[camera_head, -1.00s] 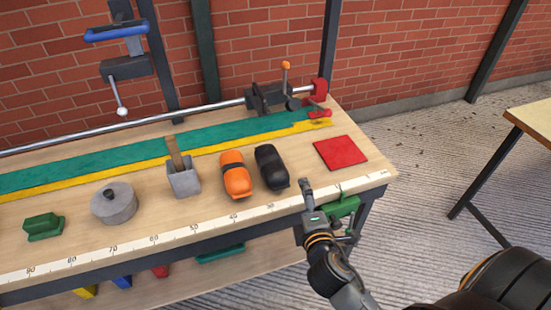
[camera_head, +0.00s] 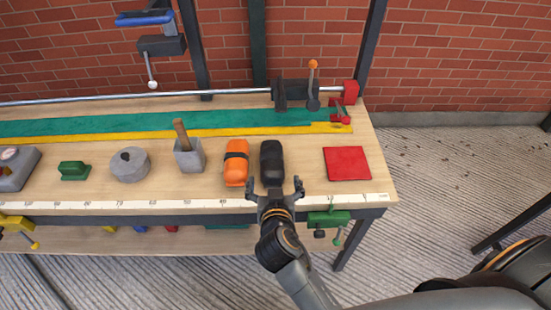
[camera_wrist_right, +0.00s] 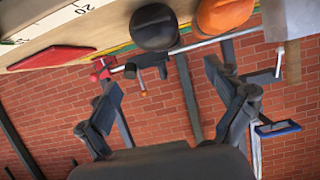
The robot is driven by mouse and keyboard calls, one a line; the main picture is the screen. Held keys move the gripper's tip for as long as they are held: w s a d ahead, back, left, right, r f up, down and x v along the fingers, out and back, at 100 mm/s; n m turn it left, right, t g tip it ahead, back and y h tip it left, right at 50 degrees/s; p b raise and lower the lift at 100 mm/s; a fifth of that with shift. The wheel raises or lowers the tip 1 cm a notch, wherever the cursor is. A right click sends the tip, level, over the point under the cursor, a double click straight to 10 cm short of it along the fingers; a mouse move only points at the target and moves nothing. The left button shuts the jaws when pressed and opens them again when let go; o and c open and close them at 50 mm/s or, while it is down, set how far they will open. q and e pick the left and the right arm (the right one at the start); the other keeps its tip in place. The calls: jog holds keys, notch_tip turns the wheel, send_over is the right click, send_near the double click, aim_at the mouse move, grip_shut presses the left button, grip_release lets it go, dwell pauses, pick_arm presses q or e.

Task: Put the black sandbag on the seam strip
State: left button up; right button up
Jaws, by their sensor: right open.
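The black sandbag (camera_head: 272,163) lies on the bench between an orange sandbag (camera_head: 236,162) and a red square. A long teal strip (camera_head: 150,128) with a yellow strip (camera_head: 180,137) along its near edge runs across the bench behind the sandbags. My right gripper (camera_head: 274,185) is open at the bench's front edge, its fingers either side of the near end of the black sandbag, with nothing held. The right wrist view shows the black sandbag (camera_wrist_right: 154,28) beyond the spread fingers. My left gripper is not in view.
A red square (camera_head: 347,163) lies to the right. A metal rail (camera_head: 150,99) with a clamp runs along the back. A green clamp (camera_head: 328,217) grips the front edge.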

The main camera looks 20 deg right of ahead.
aim_at(272, 156)
jog(key=x, duration=0.6)
jog(key=shift+w+p, duration=0.3)
jog(key=shift+p, duration=0.1)
jog(key=shift+w+d+f, duration=0.2)
jog(key=shift+w, duration=0.4)
jog(key=shift+p+x, duration=0.8)
jog(key=shift+x, duration=1.6)
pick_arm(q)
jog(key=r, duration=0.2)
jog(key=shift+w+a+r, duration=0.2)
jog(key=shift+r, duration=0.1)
pick_arm(e)
jog(key=shift+r, duration=0.1)
jog(key=c, duration=1.6)
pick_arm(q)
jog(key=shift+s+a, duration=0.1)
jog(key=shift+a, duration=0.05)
pick_arm(e)
jog(key=shift+w+r, duration=0.1)
jog(key=c, duration=0.3)
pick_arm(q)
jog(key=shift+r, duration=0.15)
pick_arm(e)
jog(key=shift+r, duration=0.15)
